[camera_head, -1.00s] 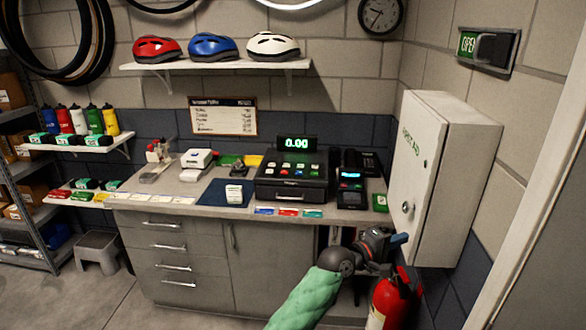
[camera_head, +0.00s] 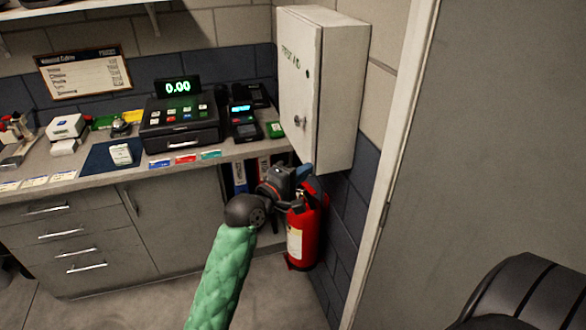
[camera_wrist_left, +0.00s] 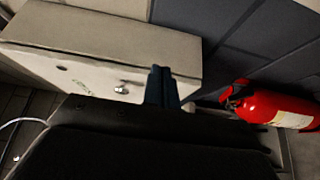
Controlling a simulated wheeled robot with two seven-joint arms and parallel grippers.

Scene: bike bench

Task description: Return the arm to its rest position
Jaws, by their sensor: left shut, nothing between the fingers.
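My left arm, in a green padded sleeve, reaches up from the bottom of the head view. Its left gripper (camera_head: 304,172) has blue fingers, shut with nothing between them. The gripper is in front of the lower part of the white first-aid cabinet (camera_head: 340,95) and above the red fire extinguisher (camera_head: 308,235). In the left wrist view the shut blue fingers (camera_wrist_left: 162,88) overlap the cabinet (camera_wrist_left: 100,40), whose door looks closed. I cannot tell whether they touch it. My right gripper is not in view.
A counter (camera_head: 75,180) holds a cash register (camera_head: 182,122) and a card terminal (camera_head: 243,122). The extinguisher stands close to the gripper, also in the left wrist view (camera_wrist_left: 275,108). A door frame (camera_head: 395,160) is at the right. Bare floor lies left of the arm.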

